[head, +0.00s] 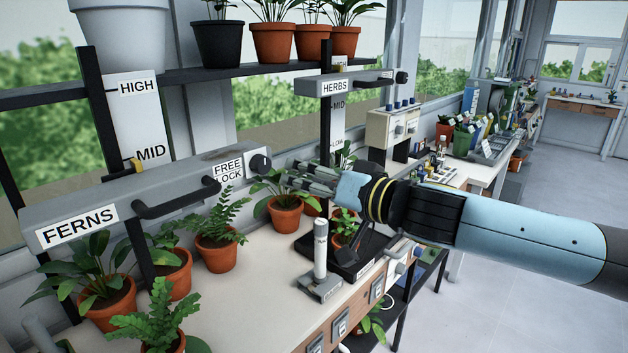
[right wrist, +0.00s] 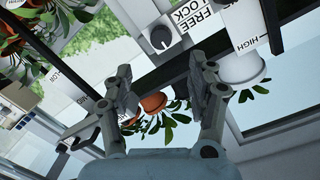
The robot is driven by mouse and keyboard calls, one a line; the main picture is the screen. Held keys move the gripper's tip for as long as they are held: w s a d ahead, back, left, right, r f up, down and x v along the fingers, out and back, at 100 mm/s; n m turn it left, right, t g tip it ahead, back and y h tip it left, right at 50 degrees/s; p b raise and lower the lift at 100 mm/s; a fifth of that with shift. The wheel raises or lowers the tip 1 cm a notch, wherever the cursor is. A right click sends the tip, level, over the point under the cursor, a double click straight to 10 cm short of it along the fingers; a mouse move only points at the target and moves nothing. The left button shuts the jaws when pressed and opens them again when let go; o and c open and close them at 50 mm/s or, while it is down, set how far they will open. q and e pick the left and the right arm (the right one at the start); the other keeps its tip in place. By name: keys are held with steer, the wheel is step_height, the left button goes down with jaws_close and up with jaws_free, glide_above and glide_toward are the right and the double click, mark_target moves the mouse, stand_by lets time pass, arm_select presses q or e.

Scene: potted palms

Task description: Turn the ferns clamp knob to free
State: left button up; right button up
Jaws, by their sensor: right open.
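The ferns clamp is a grey bar with a FERNS label (head: 77,227) and a black handle (head: 176,203), at the left in the head view. Its dark round knob (head: 260,163) sits at the bar's right end, beside a FREE/LOCK label (head: 228,170). The knob (right wrist: 158,37) also shows in the right wrist view, beyond the fingertips; I cannot tell for sure which word its mark points to. My right gripper (head: 303,178) is open and empty, just right of the knob and apart from it. In the right wrist view its fingers (right wrist: 160,72) stand wide apart. My left gripper is not in view.
Potted ferns (head: 217,256) stand on the bench below the bar. A HERBS bar (head: 340,86) with its own knob is behind, up and right. A grey post on a base (head: 320,288) stands on the bench below my right gripper. Pots line the upper shelf (head: 210,75).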

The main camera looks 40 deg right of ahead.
steer(key=shift+s+r, duration=0.1)
steer(key=shift+s, duration=0.5)
